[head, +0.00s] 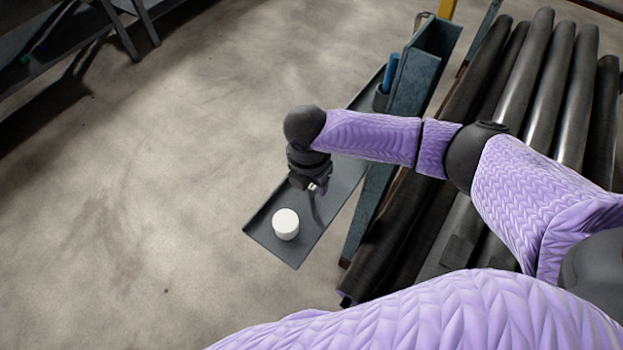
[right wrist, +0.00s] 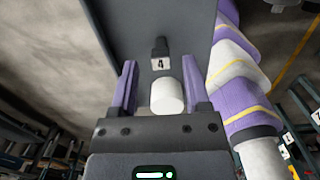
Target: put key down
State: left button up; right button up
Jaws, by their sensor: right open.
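My right gripper (head: 316,188) is over the grey tray (head: 262,237), pointing down. In the right wrist view its two purple fingers (right wrist: 160,82) stand apart. A small black piece with a white label marked 4 (right wrist: 160,63), apparently the key with its tag, shows between the fingertips, against the grey tray. I cannot tell whether it touches the tray. A white cylinder (head: 286,224) stands on the tray near its front end, beside the gripper; it also shows in the right wrist view (right wrist: 167,97). My left gripper is not in view.
Several dark grey rolls (head: 545,75) lie right of the tray, partly behind my arm. A blue-grey bin (head: 420,68) and a cup with a blue item (head: 390,73) are at the tray's far end. Shelving (head: 75,40) stands far left. Open concrete floor lies between.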

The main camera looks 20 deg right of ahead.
aim_at(309, 189)
notch_tip(309, 189, up, 11)
jog(key=p, duration=0.3)
jog(key=shift+s+a, duration=0.25)
jog(key=shift+a, duration=0.1)
